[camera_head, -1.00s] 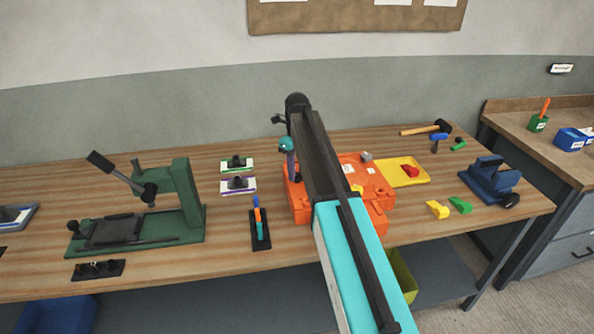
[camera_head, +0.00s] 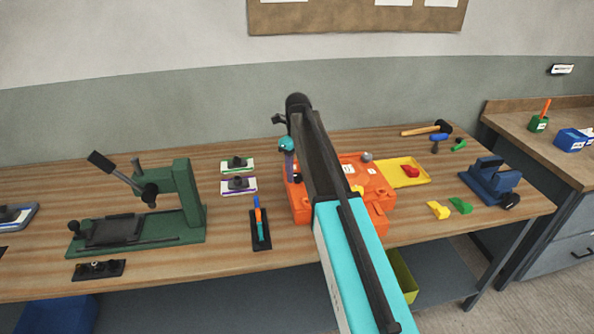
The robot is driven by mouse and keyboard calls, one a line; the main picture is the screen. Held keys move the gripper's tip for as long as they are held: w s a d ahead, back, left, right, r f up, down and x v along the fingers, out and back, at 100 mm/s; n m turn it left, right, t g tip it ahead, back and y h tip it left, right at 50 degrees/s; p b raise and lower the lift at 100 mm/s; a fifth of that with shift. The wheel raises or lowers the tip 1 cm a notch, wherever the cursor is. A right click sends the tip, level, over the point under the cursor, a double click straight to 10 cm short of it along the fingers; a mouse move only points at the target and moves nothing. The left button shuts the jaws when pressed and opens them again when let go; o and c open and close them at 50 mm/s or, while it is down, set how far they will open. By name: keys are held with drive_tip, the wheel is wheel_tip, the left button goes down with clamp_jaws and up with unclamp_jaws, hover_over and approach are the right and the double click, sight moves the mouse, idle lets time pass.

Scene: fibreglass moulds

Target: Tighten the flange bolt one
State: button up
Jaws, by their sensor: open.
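The orange mould block (camera_head: 375,190) sits on the wooden bench, right of the middle. Its flange bolts are too small or too covered to tell apart; a small grey knob-like part (camera_head: 367,156) shows at its back edge. My arm, dark with a turquoise link, crosses over the block and hides much of its middle. My gripper (camera_head: 292,174) hangs at the block's back left side, below the teal wrist joint. It is open, with nothing visible in it. Its fingertips are small and partly hidden, so I cannot tell whether they touch the block.
A green press (camera_head: 178,195) stands at left. A black holder (camera_head: 260,232) with an orange and blue tool is left of the block. A yellow tray (camera_head: 415,178), a blue vice (camera_head: 492,183) and a mallet (camera_head: 424,129) are at right.

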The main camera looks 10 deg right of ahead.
sight(297, 174)
drive_tip(key=shift+r+p, duration=2.1)
drive_tip(key=shift+r, duration=1.9)
drive_tip(key=shift+f, duration=0.1)
